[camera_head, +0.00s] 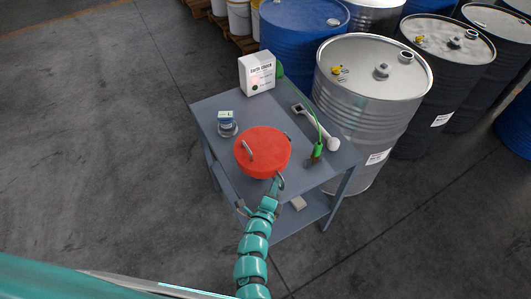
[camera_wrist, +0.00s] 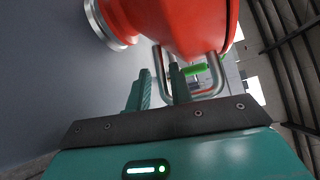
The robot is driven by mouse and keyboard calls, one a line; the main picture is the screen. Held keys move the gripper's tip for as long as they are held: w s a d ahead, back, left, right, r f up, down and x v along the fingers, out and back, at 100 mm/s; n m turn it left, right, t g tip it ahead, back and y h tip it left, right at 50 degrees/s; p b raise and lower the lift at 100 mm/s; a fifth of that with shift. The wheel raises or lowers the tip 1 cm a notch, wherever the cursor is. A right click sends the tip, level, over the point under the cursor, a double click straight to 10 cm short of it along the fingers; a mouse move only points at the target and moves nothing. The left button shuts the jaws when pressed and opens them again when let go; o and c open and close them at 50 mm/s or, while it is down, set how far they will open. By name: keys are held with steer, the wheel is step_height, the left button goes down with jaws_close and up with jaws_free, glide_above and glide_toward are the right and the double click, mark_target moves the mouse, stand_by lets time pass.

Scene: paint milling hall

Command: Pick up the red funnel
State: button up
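The red funnel (camera_head: 265,152) is round and wide, with a metal handle on its left and another at its near right edge. It is over the middle of the grey table (camera_head: 207,112). In the wrist view the funnel (camera_wrist: 180,22) fills the top, with a metal-rimmed end at upper left and a wire handle (camera_wrist: 211,92) hanging towards me. My gripper (camera_wrist: 159,85) is at this handle; it also shows in the head view (camera_head: 262,196) at the table's near side. Its fingers are apart, one on each side of the handle's left bar. Firm contact is not visible.
A silver drum (camera_head: 365,105) and a blue drum (camera_head: 295,40) stand close behind. Floor at left is clear.

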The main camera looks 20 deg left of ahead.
steer(key=shift+w+f, duration=0.1)
steer(key=shift+w, duration=0.35)
steer(key=shift+s, duration=0.25)
steer(key=shift+c, duration=1.1)
jaws_close()
steer(key=shift+r, duration=0.2)
